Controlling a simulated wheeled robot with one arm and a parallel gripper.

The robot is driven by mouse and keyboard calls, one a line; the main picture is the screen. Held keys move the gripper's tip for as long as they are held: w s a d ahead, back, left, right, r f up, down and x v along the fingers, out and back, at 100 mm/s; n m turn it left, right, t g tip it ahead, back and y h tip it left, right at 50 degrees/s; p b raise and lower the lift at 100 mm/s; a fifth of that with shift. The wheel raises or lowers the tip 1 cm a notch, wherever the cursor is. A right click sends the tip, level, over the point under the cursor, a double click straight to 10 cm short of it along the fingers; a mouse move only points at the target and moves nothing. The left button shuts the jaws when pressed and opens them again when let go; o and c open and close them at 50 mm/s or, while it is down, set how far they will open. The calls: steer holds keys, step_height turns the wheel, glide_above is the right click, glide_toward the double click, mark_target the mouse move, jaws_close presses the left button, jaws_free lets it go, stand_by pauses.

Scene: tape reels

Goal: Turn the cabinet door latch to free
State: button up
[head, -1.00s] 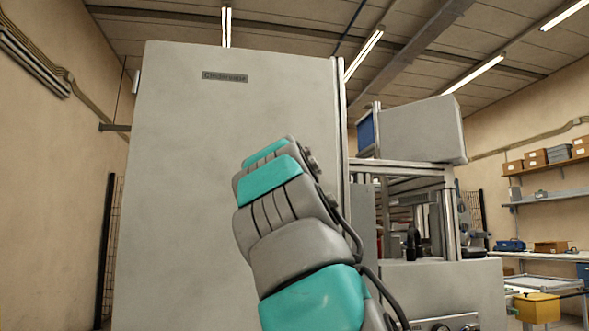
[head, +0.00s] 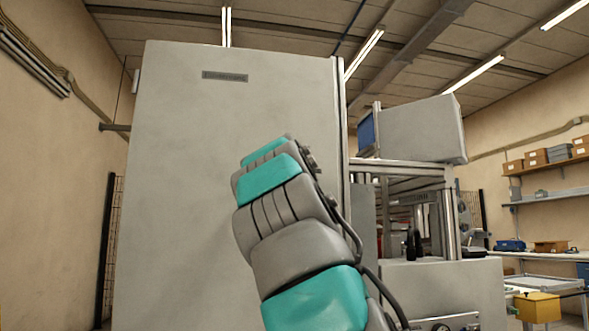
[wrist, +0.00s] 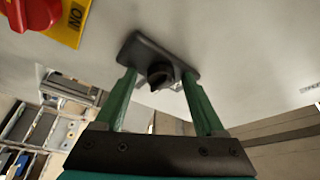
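The cabinet door (head: 190,190) is a large pale grey panel filling the left and middle of the head view. In the wrist view the latch (wrist: 160,76) is a small black knob on a dark rounded plate (wrist: 146,48) on the pale cabinet face. My gripper (wrist: 159,77) has green fingers, one on each side of the knob. The fingers are apart, with gaps between them and the knob. Their tips come close to the plate; I cannot tell whether they touch it. In the head view my arm hides the latch and the gripper.
A red rotary switch (wrist: 32,12) on a yellow plate (wrist: 70,22) sits near the latch at the top left of the wrist view. In the head view, machinery with a grey box (head: 420,130) stands right of the cabinet. Shelves with boxes (head: 545,157) hang on the right wall.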

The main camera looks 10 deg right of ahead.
steer(key=shift+s, duration=0.1)
steer(key=b+v, duration=0.3)
steer(key=v, duration=0.4)
steer(key=shift+s, duration=0.3)
steer(key=shift+a+f, duration=0.1)
steer(key=shift+f, duration=0.05)
stand_by(0.5)
